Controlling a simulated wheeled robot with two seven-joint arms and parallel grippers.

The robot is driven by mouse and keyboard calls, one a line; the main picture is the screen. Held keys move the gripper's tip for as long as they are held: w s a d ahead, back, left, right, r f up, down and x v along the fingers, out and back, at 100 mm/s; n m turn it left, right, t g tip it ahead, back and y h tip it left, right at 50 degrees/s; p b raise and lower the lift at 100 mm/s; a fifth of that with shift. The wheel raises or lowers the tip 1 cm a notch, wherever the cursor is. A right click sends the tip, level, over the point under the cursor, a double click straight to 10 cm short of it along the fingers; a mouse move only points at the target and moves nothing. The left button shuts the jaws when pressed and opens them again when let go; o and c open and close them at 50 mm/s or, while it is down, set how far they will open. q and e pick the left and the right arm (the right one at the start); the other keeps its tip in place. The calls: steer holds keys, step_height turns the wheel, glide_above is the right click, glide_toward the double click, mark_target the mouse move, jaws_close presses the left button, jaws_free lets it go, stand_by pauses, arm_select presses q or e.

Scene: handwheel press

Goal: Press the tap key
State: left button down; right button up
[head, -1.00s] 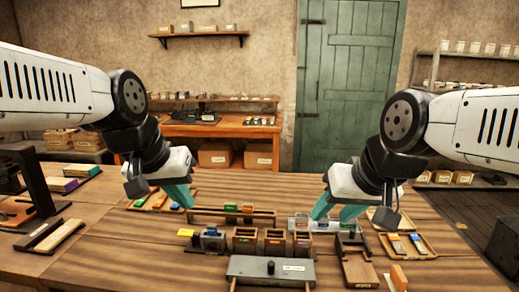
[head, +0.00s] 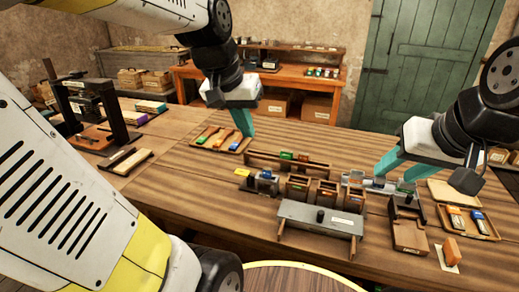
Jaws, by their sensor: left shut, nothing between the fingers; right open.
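A grey bar (head: 302,217) with a black knob (head: 320,215) and a small white label stands at the front middle of the table on wooden supports. It may be the tap key; its label is too small to read. My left gripper (head: 246,130) is shut and empty, pointing down by the right end of a tray at the back left, well behind the grey bar. My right gripper (head: 388,168) is open above a grey fixture (head: 366,182), behind and right of the bar. Neither gripper touches the knob.
Wooden blocks and slots (head: 298,187) stand just behind the bar. The tray (head: 205,143) holds several coloured pieces. A dark press (head: 92,112) stands at the far left. An orange block (head: 454,248) is at the right front. Bare tabletop (head: 200,190) lies left of the bar.

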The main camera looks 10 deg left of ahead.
arm_select(q)
steer(key=w+a+f+g+y, duration=0.1)
steer(key=w+a+f+g, duration=0.2)
steer(key=w, duration=0.7)
steer(key=g, duration=0.1)
glide_above(239, 171)
step_height(239, 171, down, 7)
steer(key=shift+y, duration=0.4)
steer(key=shift+d+f, duration=0.1)
steer(key=shift+d, duration=0.05)
step_height(239, 171, down, 14)
steer(key=shift+r, duration=0.1)
steer(key=shift+s, duration=0.1)
